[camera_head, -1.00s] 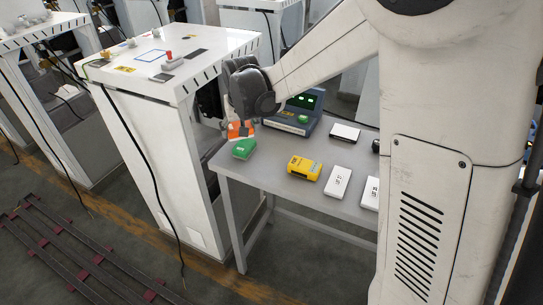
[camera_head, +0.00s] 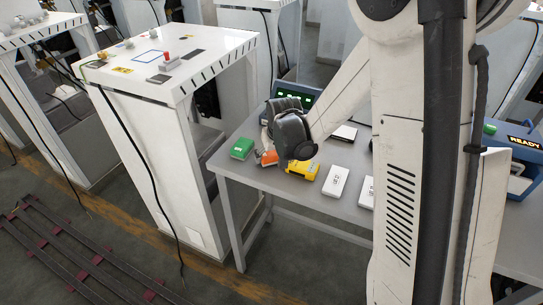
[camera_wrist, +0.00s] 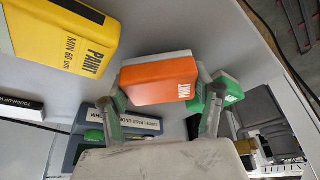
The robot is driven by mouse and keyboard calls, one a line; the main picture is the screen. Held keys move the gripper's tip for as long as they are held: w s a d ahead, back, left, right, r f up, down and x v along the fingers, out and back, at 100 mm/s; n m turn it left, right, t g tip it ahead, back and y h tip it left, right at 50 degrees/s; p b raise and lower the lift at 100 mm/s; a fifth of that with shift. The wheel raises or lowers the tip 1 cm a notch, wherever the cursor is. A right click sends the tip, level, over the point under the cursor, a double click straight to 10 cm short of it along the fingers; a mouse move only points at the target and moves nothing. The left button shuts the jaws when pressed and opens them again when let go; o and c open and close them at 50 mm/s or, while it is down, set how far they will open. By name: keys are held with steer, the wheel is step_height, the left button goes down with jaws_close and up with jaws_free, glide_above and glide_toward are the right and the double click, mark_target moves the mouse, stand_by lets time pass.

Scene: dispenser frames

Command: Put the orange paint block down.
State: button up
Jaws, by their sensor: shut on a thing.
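The orange paint block (camera_head: 266,157) is between the fingers of my gripper (camera_wrist: 163,103), with its PAINT lettering facing the wrist camera. It also shows large in the wrist view (camera_wrist: 160,82). My gripper is shut on it, and in the head view the block is between the green block (camera_head: 242,148) and the yellow paint block (camera_head: 302,168), above or at the grey table (camera_head: 232,166). I cannot tell whether it touches the table. My wrist hides part of the orange block and the yellow block in the head view.
White blocks (camera_head: 335,181) lie to the right on the table. A dark device with a green-lit screen (camera_head: 299,97) stands behind my gripper. A white cabinet (camera_head: 160,85) stands left of the table.

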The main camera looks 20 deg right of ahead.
steer(key=shift+f, duration=0.3)
steer(key=shift+f, duration=0.1)
steer(key=shift+f, duration=0.1)
steer(key=o, duration=1.2)
steer(key=shift+r, duration=0.2)
